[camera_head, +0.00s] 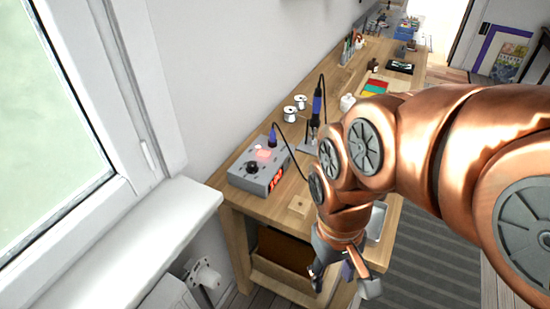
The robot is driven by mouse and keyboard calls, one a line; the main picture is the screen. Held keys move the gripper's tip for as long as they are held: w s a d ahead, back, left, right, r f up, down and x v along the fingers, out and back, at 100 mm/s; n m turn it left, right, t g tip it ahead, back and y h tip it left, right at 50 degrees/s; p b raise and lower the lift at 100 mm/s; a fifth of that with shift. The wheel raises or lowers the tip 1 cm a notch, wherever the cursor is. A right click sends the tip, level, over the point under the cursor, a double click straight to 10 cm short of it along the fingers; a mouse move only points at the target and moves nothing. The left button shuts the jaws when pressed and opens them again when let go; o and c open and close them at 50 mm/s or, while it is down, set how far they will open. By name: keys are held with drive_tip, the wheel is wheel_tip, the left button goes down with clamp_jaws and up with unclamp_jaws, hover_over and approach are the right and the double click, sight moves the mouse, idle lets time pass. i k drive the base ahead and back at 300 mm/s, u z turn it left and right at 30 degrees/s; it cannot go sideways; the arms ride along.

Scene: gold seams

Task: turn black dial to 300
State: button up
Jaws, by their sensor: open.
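The black dial (253,167) is a small round knob on the grey soldering station (248,182), at the near left corner of the wooden workbench. A red lit display (276,181) is on the station's side; it seems to read 100, but the digits are small. My gripper (343,283) hangs open and empty at the bench's near end, right of and lower in the picture than the station. It is apart from the dial. My copper arm covers part of the bench.
A blue-handled soldering iron (317,105) stands upright in its holder, with a dark cable running nearby. Two white spools (295,106) stand behind the station. A white window sill (165,235) juts out at left. A shelf with a brown box (283,250) is under the bench.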

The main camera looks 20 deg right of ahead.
sight(252, 167)
drive_tip(key=z, duration=0.05)
drive_tip(key=k, duration=0.35)
drive_tip(key=u, duration=0.95)
drive_tip(key=i, duration=0.85)
drive_tip(key=u, duration=0.05)
